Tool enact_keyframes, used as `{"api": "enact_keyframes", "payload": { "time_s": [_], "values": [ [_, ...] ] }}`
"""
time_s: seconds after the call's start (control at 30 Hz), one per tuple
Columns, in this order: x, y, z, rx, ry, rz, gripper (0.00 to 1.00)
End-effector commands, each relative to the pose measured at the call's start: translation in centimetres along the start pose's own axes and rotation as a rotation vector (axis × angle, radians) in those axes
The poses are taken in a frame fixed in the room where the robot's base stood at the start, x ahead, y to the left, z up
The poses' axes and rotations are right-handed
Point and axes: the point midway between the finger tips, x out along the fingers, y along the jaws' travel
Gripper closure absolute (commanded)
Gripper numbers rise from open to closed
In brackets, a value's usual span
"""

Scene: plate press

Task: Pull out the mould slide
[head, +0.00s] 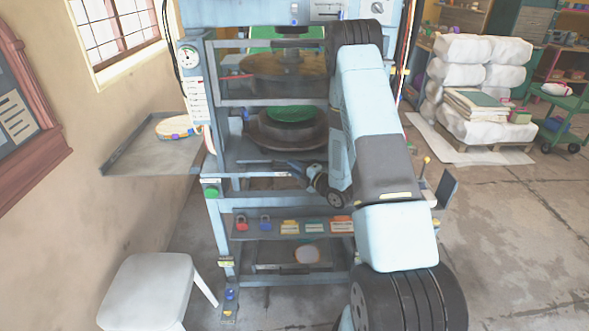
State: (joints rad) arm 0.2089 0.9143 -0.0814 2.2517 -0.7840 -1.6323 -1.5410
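The blue press frame (213,150) stands in front of me. Inside it, behind a clear guard, a round dark-brown lower mould (262,130) carries a green disc (290,114). I take the grey plate under the mould (238,158) to be the mould slide; its handle is not clearly visible. My arm reaches up, over and down on the right and covers the right part of the press opening. My gripper (280,164) points left at the front of the press, just below the mould. Its fingers are small and dark, and I cannot tell whether they touch anything.
A side tray (150,165) with a yellow-rimmed plate (177,127) is on the left. A white stool (150,283) stands at the front left. A shelf (272,236) with padlocks and tags is below the opening. Floor is clear on the right, before wrapped sacks (470,78).

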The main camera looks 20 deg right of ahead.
Motion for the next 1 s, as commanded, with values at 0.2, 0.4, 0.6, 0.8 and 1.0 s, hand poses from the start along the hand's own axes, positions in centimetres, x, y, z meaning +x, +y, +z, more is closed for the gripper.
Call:
{"api": "enact_keyframes", "payload": {
  "time_s": [0.2,0.4,0.6,0.8,1.0],
  "values": [
    [-0.03,-0.01,0.01,0.0,0.0,0.0,0.89],
    [-0.06,-0.08,0.01,0.0,0.0,-0.002,1.0],
    [-0.09,-0.14,0.0,0.001,-0.001,-0.003,1.0],
    [-0.1,-0.19,0.0,0.002,-0.001,-0.005,1.0],
    [0.27,-0.27,-0.06,0.002,-0.001,-0.007,1.0]
  ]
}}
